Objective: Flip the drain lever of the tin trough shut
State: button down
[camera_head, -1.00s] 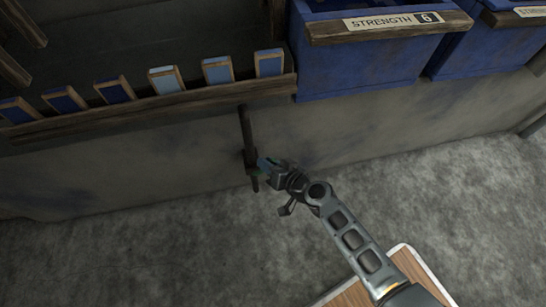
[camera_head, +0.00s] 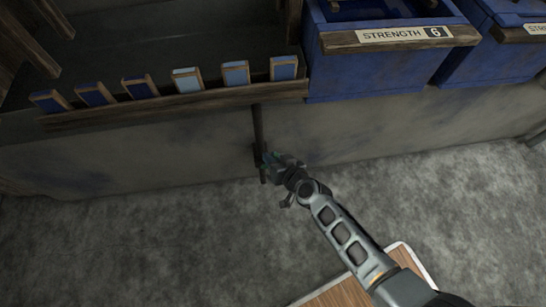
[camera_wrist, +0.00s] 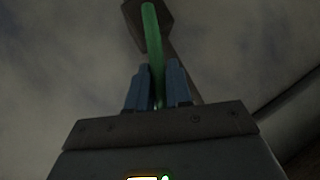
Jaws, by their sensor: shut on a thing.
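The green drain lever (camera_wrist: 151,40) runs between the two blue fingers of my gripper (camera_wrist: 158,88) in the wrist view. Its upper end lies against a dark fitting (camera_wrist: 140,14) on the grey wall. In the head view my gripper (camera_head: 272,161) is closed on the lever, beside a dark upright pipe (camera_head: 258,125) that comes down from the wooden ledge. I cannot tell which surface is the tin trough.
A wooden ledge (camera_head: 190,102) with several blue-faced blocks runs above the pipe. A blue bin (camera_head: 375,72) labelled STRENGTH 6 stands right of it, with another blue bin (camera_head: 480,65) beyond. The grey floor (camera_head: 150,250) is clear at left.

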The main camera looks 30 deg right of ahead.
jog(key=c, duration=1.1)
grip_release()
jog(key=shift+s, duration=0.1)
jog(key=p+v, duration=0.1)
jog(key=v, duration=0.6)
jog(key=shift+s+r, duration=0.15)
jog(key=shift+s, duration=0.15)
